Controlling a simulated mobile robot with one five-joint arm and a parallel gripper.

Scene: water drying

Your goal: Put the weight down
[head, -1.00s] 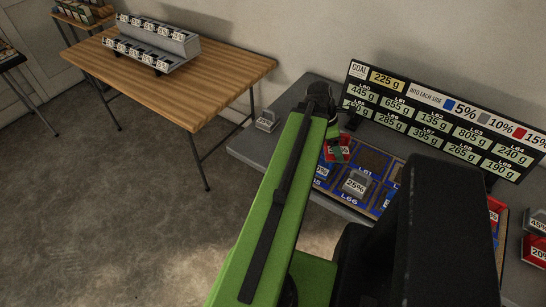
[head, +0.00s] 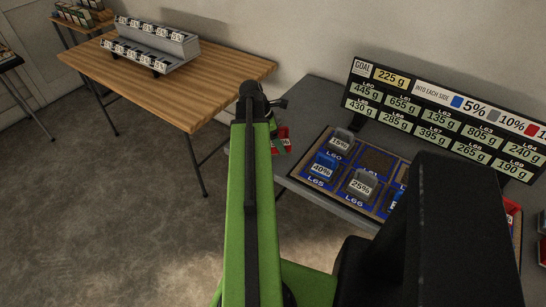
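A red weight (head: 286,134) with a white label shows at the end of my green arm, mostly hidden behind it. The label is too small to read. My gripper (head: 279,148) appears shut on this weight; its fingers are only partly visible. The weight is over the left part of the grey table, left of the blue-marked mat (head: 309,196). I cannot tell whether it touches the table. On the mat, a grey 15% weight (head: 341,143) stands at L60, a blue 40% weight (head: 322,167) at L65 and a grey 25% weight (head: 362,185) at L66.
A sign (head: 450,115) reading goal 225 g stands at the back of the grey table (head: 320,95). A wooden table (head: 215,75) with a grey rack of labelled weights (head: 150,50) is at the left. More red items (head: 512,212) show at the right, partly hidden by my body.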

